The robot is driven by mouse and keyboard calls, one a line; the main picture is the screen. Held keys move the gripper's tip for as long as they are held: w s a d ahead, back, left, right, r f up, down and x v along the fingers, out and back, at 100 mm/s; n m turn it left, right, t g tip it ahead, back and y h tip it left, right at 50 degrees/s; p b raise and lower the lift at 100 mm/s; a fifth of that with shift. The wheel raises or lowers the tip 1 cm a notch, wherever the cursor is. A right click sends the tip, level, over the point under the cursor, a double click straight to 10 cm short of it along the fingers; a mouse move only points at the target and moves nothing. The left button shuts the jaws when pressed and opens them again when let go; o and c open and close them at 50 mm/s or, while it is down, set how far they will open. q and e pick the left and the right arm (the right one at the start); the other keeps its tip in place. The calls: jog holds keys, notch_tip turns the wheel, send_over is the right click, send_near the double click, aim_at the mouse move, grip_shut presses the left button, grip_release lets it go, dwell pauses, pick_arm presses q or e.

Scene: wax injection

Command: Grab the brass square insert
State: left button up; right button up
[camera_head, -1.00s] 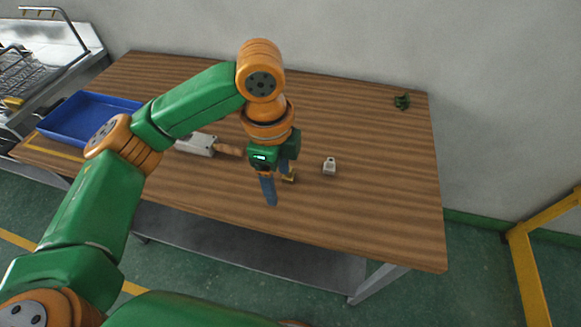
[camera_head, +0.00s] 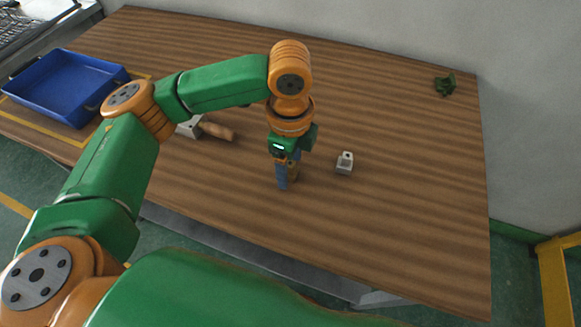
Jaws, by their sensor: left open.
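My left gripper (camera_head: 285,181) points down at the middle of the wooden table, its blue fingers close to the table top. The brass square insert (camera_head: 294,170) shows only as a small brownish-gold patch beside and behind the near finger. Most of it is hidden by that finger. The jaws are open, and I cannot tell whether either finger touches the insert. My right gripper is not in view.
A small grey metal block with a hole (camera_head: 345,163) stands to the right of the gripper. A wooden-handled tool (camera_head: 218,131) lies to the left, partly behind my arm. A blue tray (camera_head: 62,88) sits at the left. A dark green object (camera_head: 445,85) lies at the back right.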

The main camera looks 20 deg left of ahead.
pick_arm(q)
jog(key=shift+f, duration=0.4)
grip_shut()
jog(key=shift+r, duration=0.15)
